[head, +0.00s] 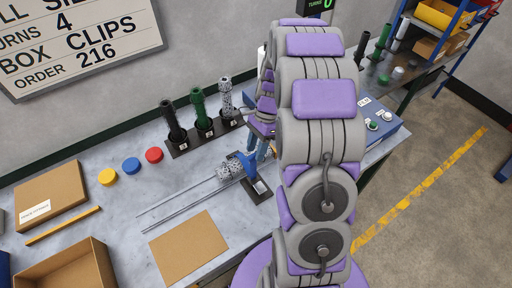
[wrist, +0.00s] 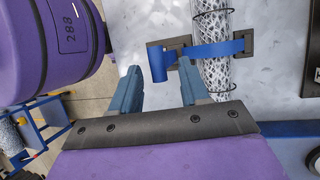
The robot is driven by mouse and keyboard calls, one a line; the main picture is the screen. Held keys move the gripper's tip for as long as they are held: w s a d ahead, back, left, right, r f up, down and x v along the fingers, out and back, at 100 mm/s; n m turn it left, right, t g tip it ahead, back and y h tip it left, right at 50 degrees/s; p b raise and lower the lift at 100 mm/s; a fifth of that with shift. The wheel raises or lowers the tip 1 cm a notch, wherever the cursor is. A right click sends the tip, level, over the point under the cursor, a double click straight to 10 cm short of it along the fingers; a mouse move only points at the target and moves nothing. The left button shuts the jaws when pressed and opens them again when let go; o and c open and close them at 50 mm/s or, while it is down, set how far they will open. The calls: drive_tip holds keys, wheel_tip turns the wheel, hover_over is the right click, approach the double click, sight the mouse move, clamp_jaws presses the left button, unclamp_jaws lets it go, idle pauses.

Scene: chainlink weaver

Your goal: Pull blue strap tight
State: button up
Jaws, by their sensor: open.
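The blue strap (wrist: 215,51) lies across a roll of wire mesh (wrist: 216,76) in the wrist view, over a dark bracket (wrist: 176,43). Its loose end (wrist: 158,65) hangs at the left side of the roll. My gripper (wrist: 160,76) is open, one fingertip on each side of that loose end and slightly short of it. Whether a finger touches the strap cannot be told. In the head view the strap (head: 247,163) shows on the bench beside my arm, over the mesh (head: 230,169). My arm hides part of this spot.
Two long thin rods (head: 178,201) extend left from the mesh. A rack with black, green and mesh rolls (head: 203,121) stands behind. Yellow, blue and red discs (head: 131,165), a cardboard sheet (head: 184,247) and boxes (head: 52,196) lie to the left. A blue control box (head: 384,126) is at right.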

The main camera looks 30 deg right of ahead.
drive_tip(key=p+v, duration=0.1)
drive_tip(key=v, duration=1.6)
drive_tip(key=shift+p, duration=0.3)
drive_tip(key=shift+w+d, duration=0.1)
drive_tip(key=shift+d, duration=0.05)
drive_tip(key=s+a+n+h+b, duration=0.35)
drive_tip(key=s+a+n, duration=0.85)
drive_tip(key=s+a, duration=0.6)
drive_tip(key=s+a+f+n+b, duration=0.1)
drive_tip(key=s+f+n, duration=0.1)
drive_tip(key=s, duration=0.3)
drive_tip(key=s+f+n, duration=0.2)
drive_tip(key=s+n, duration=0.2)
drive_tip(key=s, duration=0.1)
drive_tip(key=shift+s+a+f+h+b, duration=0.3)
drive_tip(key=shift+s+a+h+b, duration=0.05)
drive_tip(key=shift+a+h+b, duration=0.1)
